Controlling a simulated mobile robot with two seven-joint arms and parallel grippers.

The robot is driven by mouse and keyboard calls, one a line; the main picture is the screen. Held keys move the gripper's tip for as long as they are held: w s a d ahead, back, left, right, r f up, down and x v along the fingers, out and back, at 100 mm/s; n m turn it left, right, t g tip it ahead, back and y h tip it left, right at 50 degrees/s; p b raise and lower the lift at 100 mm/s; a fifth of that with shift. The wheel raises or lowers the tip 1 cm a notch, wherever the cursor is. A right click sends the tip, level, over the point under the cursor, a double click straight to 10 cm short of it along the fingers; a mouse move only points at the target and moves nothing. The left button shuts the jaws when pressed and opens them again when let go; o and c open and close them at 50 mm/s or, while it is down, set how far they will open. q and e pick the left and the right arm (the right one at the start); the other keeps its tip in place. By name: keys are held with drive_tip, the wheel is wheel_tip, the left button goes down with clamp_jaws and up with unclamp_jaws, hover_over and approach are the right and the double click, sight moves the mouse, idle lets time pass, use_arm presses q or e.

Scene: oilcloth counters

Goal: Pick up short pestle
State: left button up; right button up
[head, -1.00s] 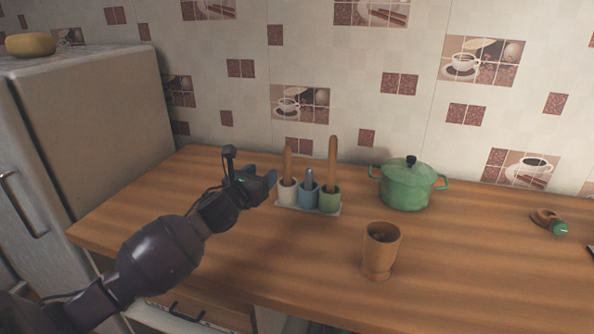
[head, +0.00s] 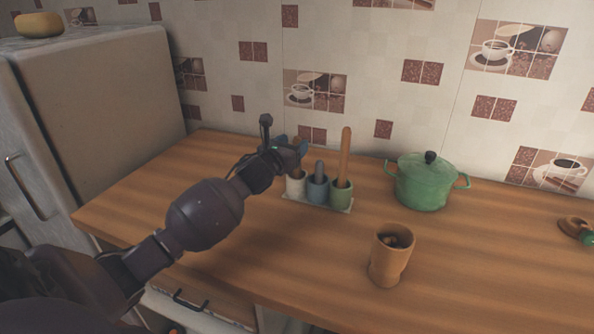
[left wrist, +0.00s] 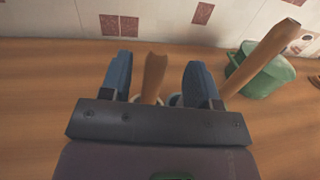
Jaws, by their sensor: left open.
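A rack (head: 318,202) holds three small cups: white (head: 295,187), blue (head: 317,189) and green (head: 341,193). The shorter wooden pestle (left wrist: 154,76) stands in the white cup. In the head view it is mostly hidden behind my left gripper (head: 297,148). In the left wrist view it lies between the two open blue fingers of my left gripper (left wrist: 159,66), with a gap on each side. A grey stick (head: 319,169) stands in the blue cup. A longer wooden pestle (head: 345,155) stands in the green cup. My right gripper is not in view.
A green lidded pot (head: 425,184) stands right of the rack. A wooden mortar-like cup (head: 389,258) stands nearer the front. A brown and green item (head: 577,229) lies at the far right. The fridge (head: 105,95) is at the left. The wooden counter (head: 480,270) is otherwise clear.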

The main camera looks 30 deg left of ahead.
sight(300, 138)
use_arm(q)
drive_tip(key=shift+w+a+f, duration=0.1)
drive_tip(key=shift+w+a, duration=0.05)
drive_tip(key=shift+w, duration=1.05)
drive_tip(key=shift+w+a, duration=0.15)
drive_tip(key=shift+w, duration=1.05)
drive_tip(key=c, duration=1)
